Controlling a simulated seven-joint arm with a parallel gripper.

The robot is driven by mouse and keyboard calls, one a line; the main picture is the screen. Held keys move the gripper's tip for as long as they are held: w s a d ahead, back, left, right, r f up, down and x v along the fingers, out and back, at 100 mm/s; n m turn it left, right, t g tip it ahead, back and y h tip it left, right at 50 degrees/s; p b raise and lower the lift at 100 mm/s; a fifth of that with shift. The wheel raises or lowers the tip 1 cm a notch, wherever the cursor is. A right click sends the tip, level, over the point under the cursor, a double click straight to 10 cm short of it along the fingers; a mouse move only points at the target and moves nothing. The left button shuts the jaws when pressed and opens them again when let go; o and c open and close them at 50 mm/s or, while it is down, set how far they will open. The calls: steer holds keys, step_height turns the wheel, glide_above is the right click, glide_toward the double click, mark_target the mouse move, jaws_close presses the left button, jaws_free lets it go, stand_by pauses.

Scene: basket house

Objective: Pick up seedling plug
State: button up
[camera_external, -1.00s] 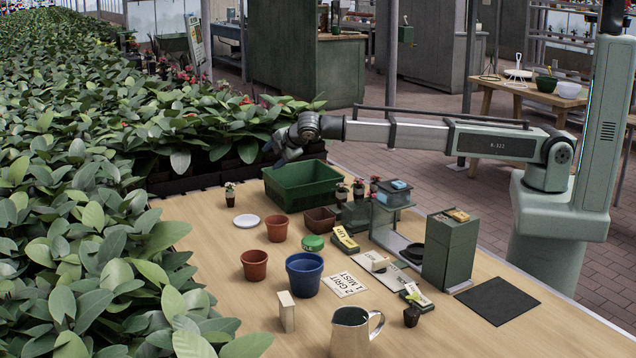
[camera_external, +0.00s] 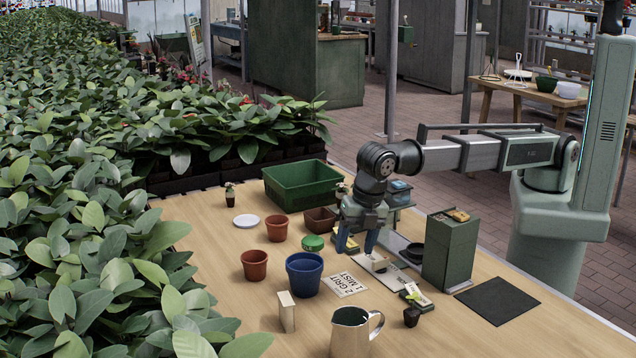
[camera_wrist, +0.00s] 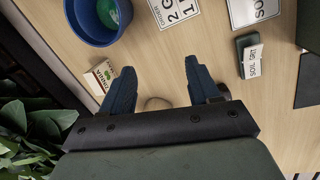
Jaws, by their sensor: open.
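A seedling plug (camera_external: 411,316), a dark soil block with a small green sprout, stands at the front right of the table, beside a small sign block. Another seedling plug (camera_external: 230,191) stands at the back left beside the white saucer. My gripper (camera_external: 356,246) points down above the middle of the table, left of and behind the front plug. In the wrist view my gripper (camera_wrist: 160,90) has its blue fingers wide apart with nothing held; a dark shape beside the right finger is unclear.
A metal jug (camera_external: 350,332) stands at the front. A green box (camera_external: 450,255) and dark mat (camera_external: 497,300) are right; a green crate (camera_external: 300,187) is behind.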

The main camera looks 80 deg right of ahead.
mark_target(412, 310)
steer(key=s+a+r+n+g, duration=0.15)
steer(key=s+a+n, duration=0.4)
steer(key=s, duration=0.85)
steer(key=shift+m+g, duration=0.35)
steer(key=shift+m, duration=0.6)
steer(key=f, duration=0.6)
steer(key=a+f, duration=0.1)
steer(key=f, duration=0.2)
steer(key=shift+s, duration=0.15)
steer(key=shift+s+d+f, duration=0.1)
steer(key=shift+f, duration=1.25)
steer(key=shift+d+f, duration=0.1)
steer(key=shift+f, duration=1.2)
steer(key=c, duration=1)
steer(key=shift+r, duration=0.1)
